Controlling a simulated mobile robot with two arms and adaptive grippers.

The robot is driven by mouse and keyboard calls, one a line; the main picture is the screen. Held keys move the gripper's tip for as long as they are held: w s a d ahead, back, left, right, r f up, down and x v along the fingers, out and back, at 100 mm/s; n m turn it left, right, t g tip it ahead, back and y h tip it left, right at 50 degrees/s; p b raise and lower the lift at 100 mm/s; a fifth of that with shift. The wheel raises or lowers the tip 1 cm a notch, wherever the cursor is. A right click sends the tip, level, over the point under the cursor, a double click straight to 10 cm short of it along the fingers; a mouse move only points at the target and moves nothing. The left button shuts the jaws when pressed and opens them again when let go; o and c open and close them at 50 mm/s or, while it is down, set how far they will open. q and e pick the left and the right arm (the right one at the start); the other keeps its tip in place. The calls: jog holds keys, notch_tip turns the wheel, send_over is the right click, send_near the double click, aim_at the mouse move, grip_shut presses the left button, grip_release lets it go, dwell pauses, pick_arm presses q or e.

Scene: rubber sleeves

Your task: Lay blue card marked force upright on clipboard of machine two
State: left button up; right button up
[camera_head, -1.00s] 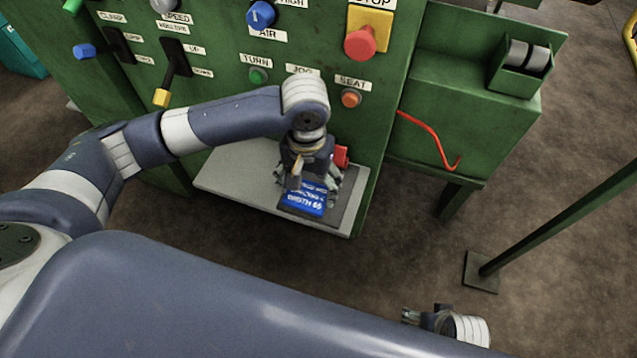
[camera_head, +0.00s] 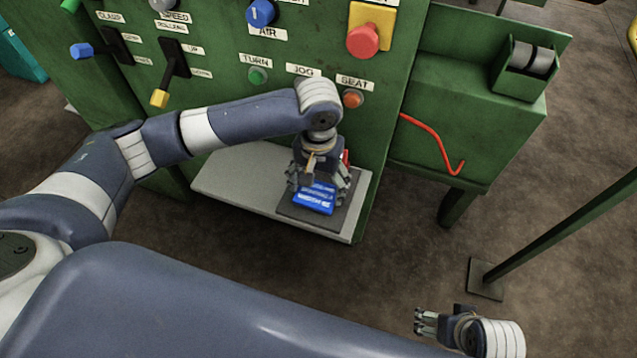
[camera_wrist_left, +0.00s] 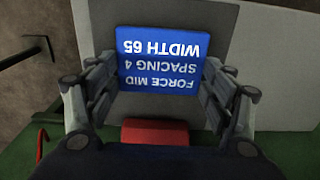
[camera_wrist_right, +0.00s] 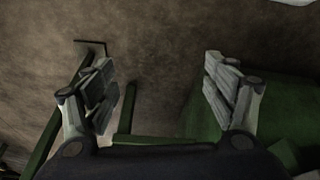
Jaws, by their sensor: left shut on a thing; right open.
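The blue card (camera_head: 314,204) has white text reading FORCE MID, SPACING 4, WIDTH 65 in the left wrist view (camera_wrist_left: 160,68), where it is upside down. My left gripper (camera_head: 318,190) is shut on the card's side edges; its fingers also show in the left wrist view (camera_wrist_left: 162,75). The card is over the dark grey clipboard (camera_head: 345,214), whose red clip (camera_wrist_left: 155,132) is at the card's FORCE end. I cannot tell whether the card touches the board. My right gripper (camera_head: 418,322) is open and empty, also in its wrist view (camera_wrist_right: 165,80).
The clipboard lies on a pale grey shelf (camera_head: 235,178) of the green machine (camera_head: 225,100), below its buttons and levers. A red hooked rod (camera_head: 435,140) is on the green box to the right. A green post (camera_head: 560,205) stands at the right.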

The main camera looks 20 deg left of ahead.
aim_at(319, 190)
pick_arm(q)
jog(key=o, duration=1.1)
jog(key=shift+f, duration=0.1)
jog(key=shift+c, duration=0.2)
pick_arm(e)
jog(key=shift+f, duration=0.35)
pick_arm(q)
jog(key=shift+r, duration=0.35)
notch_tip(319, 190, up, 12)
jog(key=p, duration=0.3)
jog(key=shift+f+p, duration=0.2)
jog(key=shift+p, duration=0.15)
pick_arm(e)
notch_tip(319, 190, down, 12)
jog(key=s, duration=0.2)
jog(key=shift+g, duration=0.4)
